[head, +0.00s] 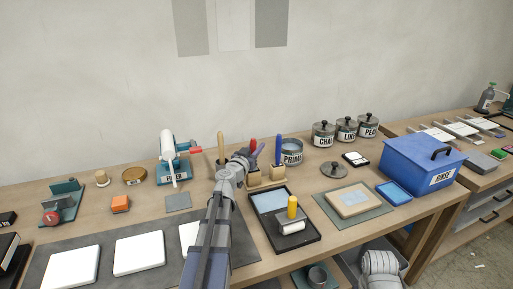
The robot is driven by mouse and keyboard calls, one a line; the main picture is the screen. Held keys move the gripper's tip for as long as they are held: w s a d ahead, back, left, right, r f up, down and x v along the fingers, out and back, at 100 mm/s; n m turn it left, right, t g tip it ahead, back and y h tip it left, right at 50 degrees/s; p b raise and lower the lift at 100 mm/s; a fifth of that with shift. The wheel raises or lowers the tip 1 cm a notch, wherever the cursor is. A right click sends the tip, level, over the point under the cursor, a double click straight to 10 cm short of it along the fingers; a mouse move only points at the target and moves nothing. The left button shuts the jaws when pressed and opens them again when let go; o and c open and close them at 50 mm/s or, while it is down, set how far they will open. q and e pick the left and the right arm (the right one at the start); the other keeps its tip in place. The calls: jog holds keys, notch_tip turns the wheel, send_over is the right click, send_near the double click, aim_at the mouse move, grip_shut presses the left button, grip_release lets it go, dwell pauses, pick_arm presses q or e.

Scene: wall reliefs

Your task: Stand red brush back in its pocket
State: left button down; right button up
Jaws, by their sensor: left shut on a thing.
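The red brush (253,144) shows its red handle top at the fingers of my left gripper (243,158). My left gripper is shut on it, just left of and over the wooden brush block (277,173). The gripper hides the brush's lower part and some of the block, so I cannot tell whether the brush is in a pocket. A blue-handled brush (278,149) stands upright at the block. A tan-handled brush (221,147) stands to the left, behind my arm.
A PRIME tin (292,152) stands behind the block. In front lies a dark tray (283,238) with a yellow-handled roller (292,208). A blue RINSE box (423,165) is to the right. White tiles on a grey mat (63,257) lie at left.

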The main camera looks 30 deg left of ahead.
pick_arm(q)
jog(key=shift+c, duration=0.6)
grip_release()
dwell(0.3)
notch_tip(320, 180, up, 8)
jog(key=p, duration=0.8)
dwell(0.4)
jog(key=shift+f, duration=0.1)
dwell(0.4)
